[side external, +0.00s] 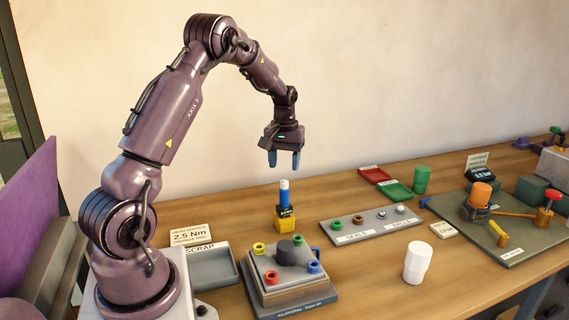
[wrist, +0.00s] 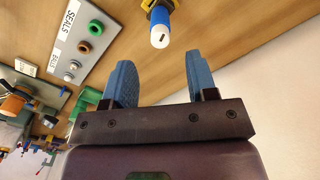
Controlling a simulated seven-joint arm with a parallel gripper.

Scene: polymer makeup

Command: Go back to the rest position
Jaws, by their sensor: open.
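My gripper (side external: 284,159) hangs in the air above the wooden table (side external: 340,199), with its two blue fingers pointing down. The fingers are apart and nothing is between them. In the wrist view the same open gripper (wrist: 163,82) shows its blue fingers on both sides of an empty gap. A blue tool with a white top (side external: 284,196) stands upright in a yellow holder (side external: 286,223), below my gripper and apart from it. The tool also shows in the wrist view (wrist: 160,22), beyond the fingertips.
A block with coloured ports (side external: 290,297), a scrap tray (side external: 237,267), a seals-and-balls rack (side external: 325,229) and a white cup (side external: 417,262) stand in front. Red (side external: 374,168) and green (side external: 395,184) trays lie behind. A fixture board (side external: 518,252) is at right. The air around my gripper is clear.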

